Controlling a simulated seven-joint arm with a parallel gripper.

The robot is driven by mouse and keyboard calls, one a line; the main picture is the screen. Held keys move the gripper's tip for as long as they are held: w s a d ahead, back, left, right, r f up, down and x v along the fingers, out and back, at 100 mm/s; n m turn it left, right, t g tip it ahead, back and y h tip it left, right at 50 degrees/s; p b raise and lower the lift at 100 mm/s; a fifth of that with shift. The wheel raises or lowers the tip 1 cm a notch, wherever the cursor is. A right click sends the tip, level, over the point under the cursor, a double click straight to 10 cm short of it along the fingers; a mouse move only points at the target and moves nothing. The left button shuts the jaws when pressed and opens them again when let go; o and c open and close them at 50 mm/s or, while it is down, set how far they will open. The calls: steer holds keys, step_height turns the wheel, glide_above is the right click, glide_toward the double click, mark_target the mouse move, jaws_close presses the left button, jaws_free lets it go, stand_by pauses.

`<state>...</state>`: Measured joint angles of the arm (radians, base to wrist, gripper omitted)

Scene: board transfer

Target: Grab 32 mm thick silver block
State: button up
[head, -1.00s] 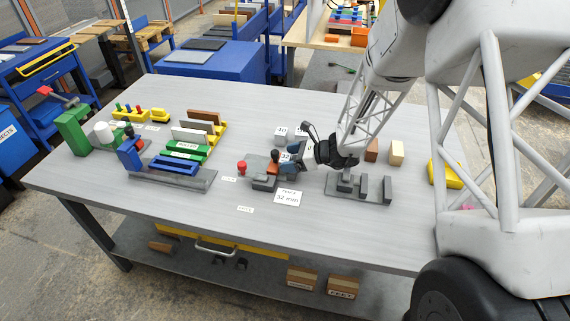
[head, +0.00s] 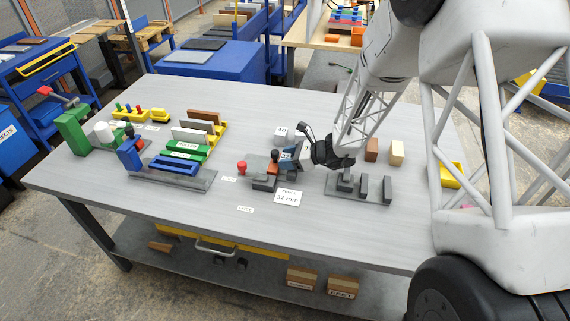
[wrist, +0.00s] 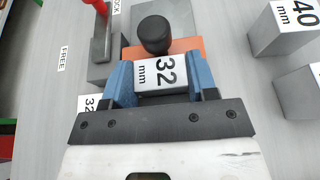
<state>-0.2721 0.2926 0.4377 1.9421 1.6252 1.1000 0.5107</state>
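The silver block marked 32 mm (wrist: 161,73) sits between the two blue fingers of my gripper (wrist: 161,82) in the wrist view. The fingers press against its two sides with no clear gap. In the head view my gripper (head: 288,154) is low over the middle of the table, and it mostly hides the block. An orange part with a black knob (wrist: 154,34) lies just beyond the block in the wrist view. I cannot tell whether the block touches it or is lifted off the surface.
A block marked 40 mm (wrist: 284,28) stands to the right in the wrist view, with another grey block (wrist: 300,92) below it. A red-knobbed grey fixture (wrist: 101,40) is on the left. A 32 mm card (head: 287,198) lies in front.

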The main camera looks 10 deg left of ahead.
steer(key=c, duration=0.4)
steer(key=shift+c, duration=0.2)
steer(key=shift+r, duration=0.2)
step_height(320, 180, up, 10)
steer(key=shift+f, duration=0.15)
stand_by(0.7)
